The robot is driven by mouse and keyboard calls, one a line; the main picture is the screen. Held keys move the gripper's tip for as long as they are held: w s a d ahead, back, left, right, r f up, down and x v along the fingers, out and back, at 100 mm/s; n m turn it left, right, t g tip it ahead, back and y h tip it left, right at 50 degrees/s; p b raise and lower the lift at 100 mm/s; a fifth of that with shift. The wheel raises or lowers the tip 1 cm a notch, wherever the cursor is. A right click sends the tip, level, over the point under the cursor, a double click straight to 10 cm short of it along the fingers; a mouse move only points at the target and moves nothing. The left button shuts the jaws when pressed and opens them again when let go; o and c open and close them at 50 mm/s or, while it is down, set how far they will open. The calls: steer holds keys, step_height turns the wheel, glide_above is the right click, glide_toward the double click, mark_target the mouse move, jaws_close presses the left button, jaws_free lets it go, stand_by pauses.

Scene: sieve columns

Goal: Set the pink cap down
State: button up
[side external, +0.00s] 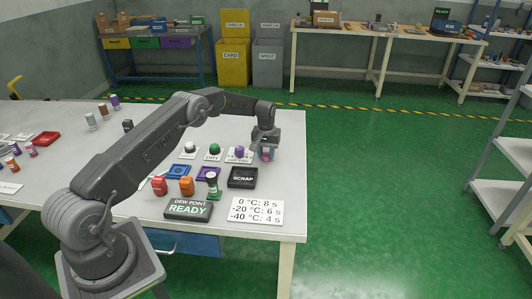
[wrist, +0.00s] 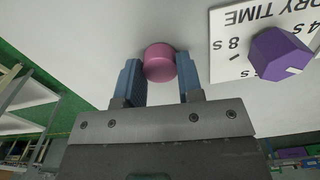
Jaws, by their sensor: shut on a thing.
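The pink cap (wrist: 160,62) is a short round piece, seen between the two blue fingers of my gripper (wrist: 159,76) in the wrist view. My gripper is shut on it, with the cap at the fingertips. In the side view my gripper (side external: 266,150) points down near the right edge of the white table, and the pink cap (side external: 267,155) shows only as a small patch between the fingers. I cannot tell whether the cap touches the table.
A purple knob (wrist: 280,54) on a white card stands close by, with green (side external: 214,149) and white (side external: 190,147) knobs further left. Red (side external: 159,186) and orange (side external: 187,186) pieces stand left. Table right of the gripper is bare.

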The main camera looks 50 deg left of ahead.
mark_target(266, 154)
steer(key=shift+f, duration=0.15)
steer(key=o, duration=0.7)
step_height(266, 154, up, 12)
steer(key=s+d+r+m+t, duration=0.1)
steer(key=s+d+r+m, duration=0.1)
steer(key=s+d+r, duration=0.65)
steer(key=s+d+r+m+t, duration=0.25)
steer(key=d+r, duration=0.35)
steer(key=r, duration=0.6)
steer(key=s+d+m, duration=0.1)
steer(key=s+d, duration=0.2)
steer(key=s, duration=0.6)
steer(key=s+d+f+m+t, duration=0.1)
steer(key=s+d, duration=0.2)
steer(key=s, duration=0.5)
steer(key=s+d+m+t, duration=0.1)
steer(key=s+d, duration=0.3)
steer(key=s, duration=0.5)
steer(key=shift+s+d+f, duration=0.1)
steer(key=shift+s+f, duration=0.2)
steer(key=shift+s, duration=0.05)
